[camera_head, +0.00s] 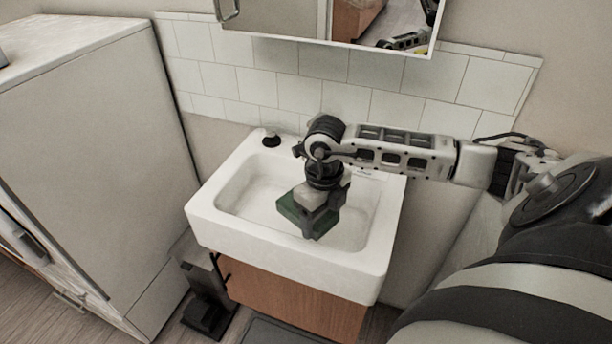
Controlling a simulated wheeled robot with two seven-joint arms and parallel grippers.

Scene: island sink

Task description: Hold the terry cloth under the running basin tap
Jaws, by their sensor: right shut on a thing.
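My right arm reaches in from the right over the white basin (212,228). My right gripper (322,212) points down into the bowl, shut on a small green piece that looks like the terry cloth (290,209). The cloth hangs between the fingers, above the bowl's front half; the fingers cover part of it. The basin tap cannot be made out; my wrist and forearm block the back middle of the basin. No running water can be seen. My left gripper is not in view.
A small black item (271,139) sits on the basin's back left rim. A mirror (340,18) hangs above white tiles. A tall white cabinet (95,150) stands to the left, a black bin-like object (205,305) on the floor. A wooden cabinet (290,298) is under the basin.

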